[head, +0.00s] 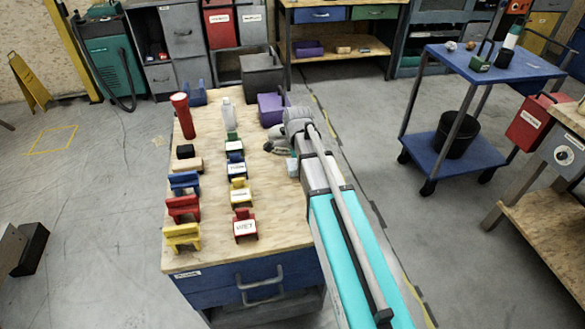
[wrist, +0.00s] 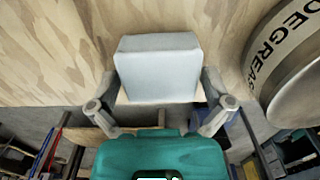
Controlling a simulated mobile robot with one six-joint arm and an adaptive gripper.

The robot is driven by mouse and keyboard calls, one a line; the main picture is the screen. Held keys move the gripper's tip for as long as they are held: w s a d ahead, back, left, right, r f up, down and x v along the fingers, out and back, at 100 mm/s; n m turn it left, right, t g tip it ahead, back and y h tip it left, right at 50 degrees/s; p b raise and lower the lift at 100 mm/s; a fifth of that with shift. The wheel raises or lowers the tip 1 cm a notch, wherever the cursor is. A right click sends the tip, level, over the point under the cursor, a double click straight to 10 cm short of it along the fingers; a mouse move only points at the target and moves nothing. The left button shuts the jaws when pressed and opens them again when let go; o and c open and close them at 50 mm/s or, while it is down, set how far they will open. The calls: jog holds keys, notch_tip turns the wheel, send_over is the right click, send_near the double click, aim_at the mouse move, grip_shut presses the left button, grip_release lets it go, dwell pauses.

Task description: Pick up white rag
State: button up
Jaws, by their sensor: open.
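In the wrist view, a pale whitish, block-shaped thing with soft rounded edges, likely the folded white rag (wrist: 157,68), lies on the wood top. My gripper (wrist: 160,88) is open, with one finger at each side of it. The fingers look close to its sides, but I cannot tell if they touch. In the head view, my gripper (head: 290,138) is low over the right edge of the wooden bench top (head: 208,228).
A large degreaser can (wrist: 292,70) stands close right of the gripper in the wrist view. A purple bin (head: 271,110) is behind the gripper. A red flashlight (head: 184,116) and two columns of small coloured holders stand to the left. A blue cart (head: 492,66) is at right.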

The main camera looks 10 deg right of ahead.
jog(key=c, duration=0.7)
jog(key=shift+r, duration=0.15)
notch_tip(320, 180, up, 2)
jog(key=shift+r+p, duration=0.1)
jog(key=shift+p, duration=1.15)
jog(key=s+r+p, duration=1)
jog(key=s, duration=0.4)
jog(key=shift+a+r, duration=0.15)
jog(key=shift+r, duration=0.1)
